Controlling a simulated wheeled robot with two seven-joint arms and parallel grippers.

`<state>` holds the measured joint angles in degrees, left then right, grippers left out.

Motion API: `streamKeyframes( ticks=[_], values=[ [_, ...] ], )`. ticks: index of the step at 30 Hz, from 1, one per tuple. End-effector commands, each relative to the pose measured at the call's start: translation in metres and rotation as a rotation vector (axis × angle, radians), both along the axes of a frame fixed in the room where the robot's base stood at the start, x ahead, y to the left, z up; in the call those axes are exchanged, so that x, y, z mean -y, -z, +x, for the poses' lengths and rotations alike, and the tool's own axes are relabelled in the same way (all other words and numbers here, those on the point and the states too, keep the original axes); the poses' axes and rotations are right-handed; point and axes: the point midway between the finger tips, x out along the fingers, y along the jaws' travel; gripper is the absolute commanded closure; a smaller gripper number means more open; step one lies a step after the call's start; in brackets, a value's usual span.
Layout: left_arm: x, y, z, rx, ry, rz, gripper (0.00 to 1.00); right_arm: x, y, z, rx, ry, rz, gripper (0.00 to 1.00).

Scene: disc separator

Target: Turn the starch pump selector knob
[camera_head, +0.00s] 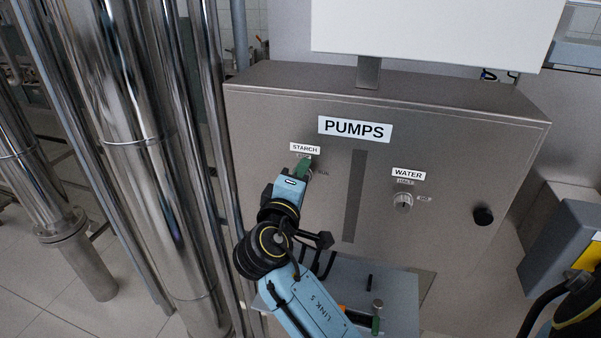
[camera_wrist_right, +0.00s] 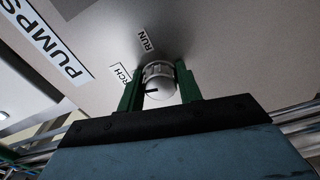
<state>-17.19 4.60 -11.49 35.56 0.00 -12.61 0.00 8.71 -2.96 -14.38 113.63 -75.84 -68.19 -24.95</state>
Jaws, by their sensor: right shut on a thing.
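The starch selector knob (camera_wrist_right: 159,82) is a round metal knob with a dark mark on its face. In the right wrist view it sits between the two green fingers of my right gripper (camera_wrist_right: 161,92), which is shut on it. In the head view my right gripper (camera_head: 303,168) reaches up to the panel just below the STARCH label (camera_head: 305,148) and hides most of the knob. A RUN label (camera_wrist_right: 147,41) shows beside the knob in the right wrist view.
The steel control box (camera_head: 270,105) carries a PUMPS sign (camera_head: 355,129), a water selector knob (camera_head: 403,201) on the right and a black knob (camera_head: 483,216) further right. Shiny vertical pipes (camera_head: 165,150) stand close on the left. A grey surface (camera_head: 397,285) lies below the panel.

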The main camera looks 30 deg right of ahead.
Motion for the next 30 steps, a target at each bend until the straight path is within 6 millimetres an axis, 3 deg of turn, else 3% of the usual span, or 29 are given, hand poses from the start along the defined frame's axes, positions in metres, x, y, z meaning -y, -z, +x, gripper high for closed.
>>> streamKeyframes(
  ticks=[12, 28, 29, 30],
  values=[
    [-0.0001, -0.0008, -0.0001, 0.0, -0.001, 0.0, 0.64, -0.0006, 0.0009, 0.0001, -0.139, -0.002, -0.118, 0.88],
    [-0.0001, -0.0008, -0.0001, 0.0, -0.001, 0.0, 0.64, -0.0006, 0.0011, 0.0001, -0.159, -0.002, -0.133, 0.88],
    [-0.0001, -0.0008, -0.0001, 0.0, -0.001, 0.0, 0.64, -0.0006, 0.0011, 0.0001, -0.159, -0.002, -0.133, 0.64],
    [-0.0001, -0.0008, -0.0001, 0.0, -0.001, 0.0, 0.64, -0.0006, 0.0011, 0.0001, -0.158, -0.002, -0.132, 0.58]
  ],
)
